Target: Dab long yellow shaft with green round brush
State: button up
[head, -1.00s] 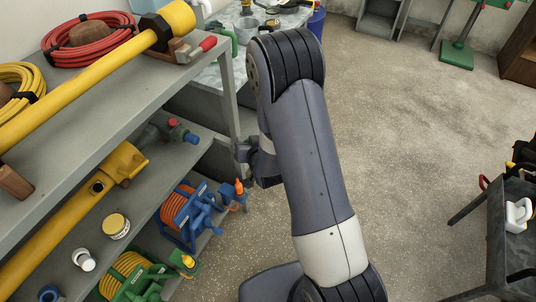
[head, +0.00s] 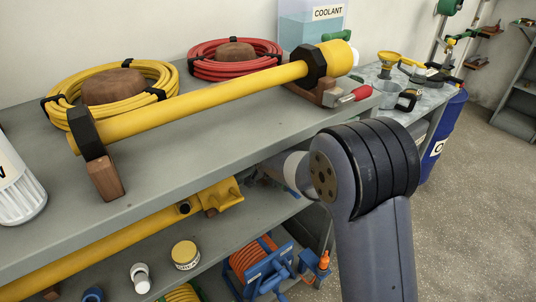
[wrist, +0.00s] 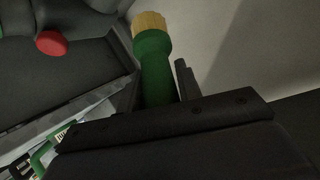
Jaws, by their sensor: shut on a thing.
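The long yellow shaft (head: 210,97) lies across the top shelf in the head view. It has a black collar near each end and a thick yellow right end, and rests on wooden blocks. The green round brush (wrist: 153,62) is in the wrist view, with pale tan bristles at its upper end. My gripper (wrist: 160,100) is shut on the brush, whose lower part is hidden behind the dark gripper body. No contact between brush and shaft shows.
A yellow hose coil (head: 112,90) and a red hose coil (head: 235,60) lie behind the shaft. A red-handled tool (head: 350,96) is near its right end. Another yellow tube (head: 120,240) lies on the lower shelf. Open floor (head: 470,190) is at right.

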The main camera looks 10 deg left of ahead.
jog(key=shift+a+r, duration=0.25)
jog(key=shift+r, duration=0.2)
jog(key=shift+a+f+b, duration=0.15)
jog(key=shift+f+b, duration=0.05)
jog(key=shift+f, duration=0.4)
jog(key=shift+a+f+b, duration=0.15)
jog(key=shift+f, duration=0.4)
jog(key=shift+d+f+b, duration=0.2)
jog(key=shift+f+b, duration=0.15)
jog(key=shift+f, duration=0.8)
